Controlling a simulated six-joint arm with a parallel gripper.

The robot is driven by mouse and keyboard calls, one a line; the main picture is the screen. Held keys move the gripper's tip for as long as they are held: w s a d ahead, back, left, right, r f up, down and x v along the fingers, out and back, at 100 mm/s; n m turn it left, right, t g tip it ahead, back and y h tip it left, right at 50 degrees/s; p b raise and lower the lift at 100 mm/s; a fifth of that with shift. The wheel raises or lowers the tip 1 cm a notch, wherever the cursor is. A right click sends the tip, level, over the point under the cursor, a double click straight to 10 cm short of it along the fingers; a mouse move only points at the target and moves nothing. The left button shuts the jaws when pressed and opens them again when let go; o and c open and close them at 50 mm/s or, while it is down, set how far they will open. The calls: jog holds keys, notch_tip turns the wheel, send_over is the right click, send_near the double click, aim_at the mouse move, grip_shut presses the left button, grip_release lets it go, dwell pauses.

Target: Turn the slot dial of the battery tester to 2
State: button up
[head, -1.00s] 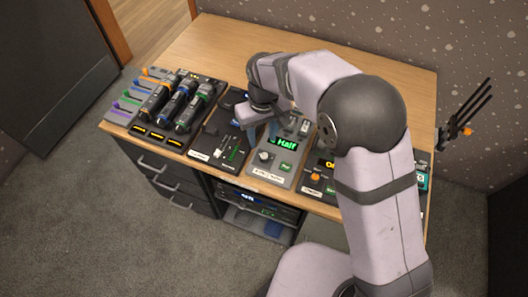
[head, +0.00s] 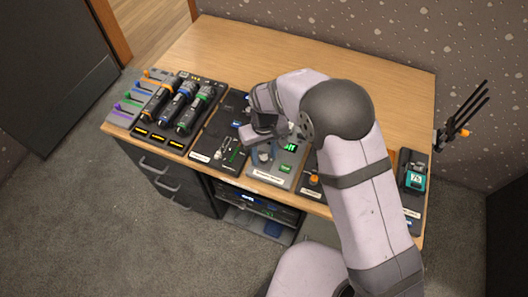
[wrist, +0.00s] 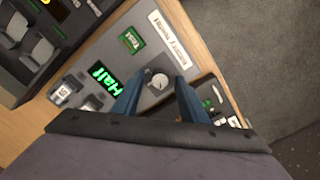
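The battery tester is a grey panel (head: 256,171) near the front of the table, with a green display (head: 290,147) partly hidden by my arm. In the head view my gripper (head: 265,153) is low over the panel and mostly covers the dial.
Another device (head: 412,177) stands at the right. The back of the table (head: 240,50) is clear.

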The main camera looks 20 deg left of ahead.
jog(key=shift+f, duration=0.1)
grip_shut()
jog(key=shift+m, duration=0.4)
jog(key=m, duration=1.1)
dwell(0.5)
jog(key=shift+w, duration=0.1)
grip_release()
